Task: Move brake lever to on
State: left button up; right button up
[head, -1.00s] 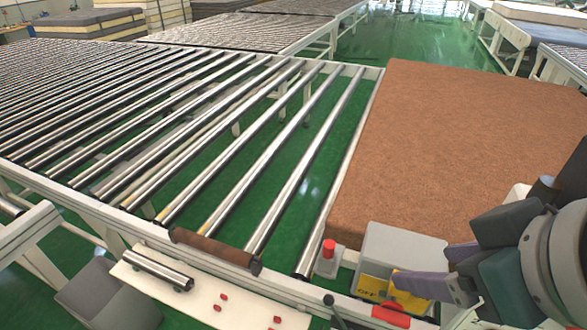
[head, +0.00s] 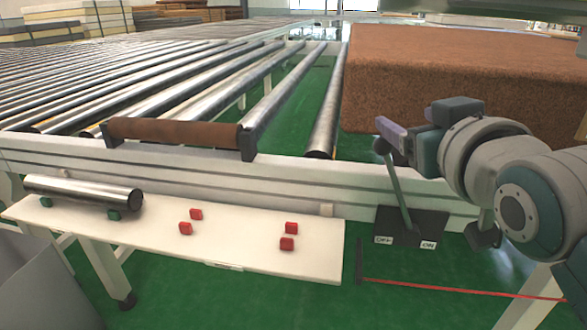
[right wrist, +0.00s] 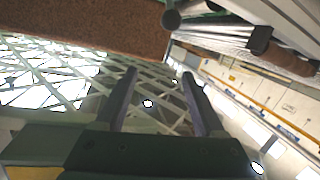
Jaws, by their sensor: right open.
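The brake lever (head: 397,190) is a thin grey rod with a dark round knob, in the head view right of centre. It rises from a dark base plate (head: 411,222) with an OFF label (head: 384,240) on the left and an ON label (head: 428,245) on the right. The lever leans left, toward OFF. My right gripper (head: 405,142) is open beside the lever's upper end, and one purple finger overlaps the knob in the picture. Contact cannot be told. In the right wrist view the two fingers (right wrist: 163,85) stand apart with nothing clearly between them. My left gripper is not in view.
A white frame rail with a brown roller (head: 175,132) runs behind. A white shelf (head: 240,250) holds a metal roller (head: 82,191) and several red blocks. A brown mattress (head: 450,75) lies behind my right arm.

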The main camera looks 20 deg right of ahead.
jog(key=t+h+b, duration=0.1)
jog(key=t+b, duration=0.1)
jog(key=b, duration=0.5)
send_near(379, 140)
jog(key=w+d, duration=0.1)
jog(key=w+d+f, duration=0.1)
jog(key=w, duration=0.1)
jog(key=shift+d, duration=0.1)
jog(key=shift+w+d+b, duration=0.15)
jog(key=shift+w+b, duration=0.15)
jog(key=shift+w, duration=0.25)
jog(key=b+x, duration=0.2)
jog(key=x, duration=0.6)
jog(key=shift+b, duration=0.4)
jog(key=shift+w+d, duration=0.2)
jog(key=shift+w, duration=0.25)
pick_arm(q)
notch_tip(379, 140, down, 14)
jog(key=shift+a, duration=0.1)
pick_arm(e)
jog(key=c, duration=0.8)
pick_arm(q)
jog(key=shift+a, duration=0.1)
pick_arm(e)
grip_shut()
